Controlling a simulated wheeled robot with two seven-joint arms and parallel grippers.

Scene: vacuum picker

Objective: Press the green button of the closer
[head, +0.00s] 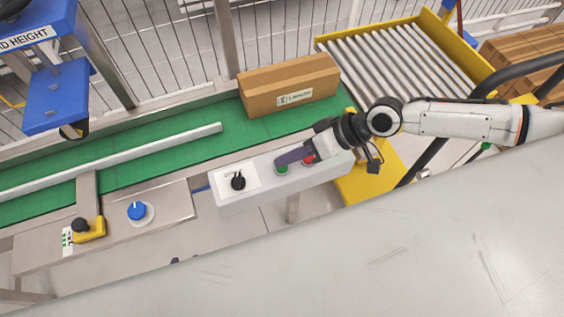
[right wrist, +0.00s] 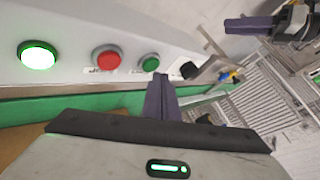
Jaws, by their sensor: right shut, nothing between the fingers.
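A grey-white control box (head: 255,200) carries a black knob (head: 238,182), a green button (head: 282,169) and a red button (head: 309,160). The right wrist view shows the green button (right wrist: 149,63), the red button (right wrist: 107,58), and a bright lit button with a green ring (right wrist: 38,55) at the left. My right gripper (head: 280,159) is shut and empty, its fingertips close above the green button in the head view. In the right wrist view its fingertips (right wrist: 160,78) point just below that button; contact cannot be told. My left gripper (right wrist: 248,25) shows at the upper right of that view.
A cardboard box (head: 288,88) sits on the green conveyor belt (head: 150,145) behind the control box. A roller track (head: 400,65) with yellow sides is at the back right. A blue knob (head: 137,210) and a yellow switch unit (head: 89,230) are at the left.

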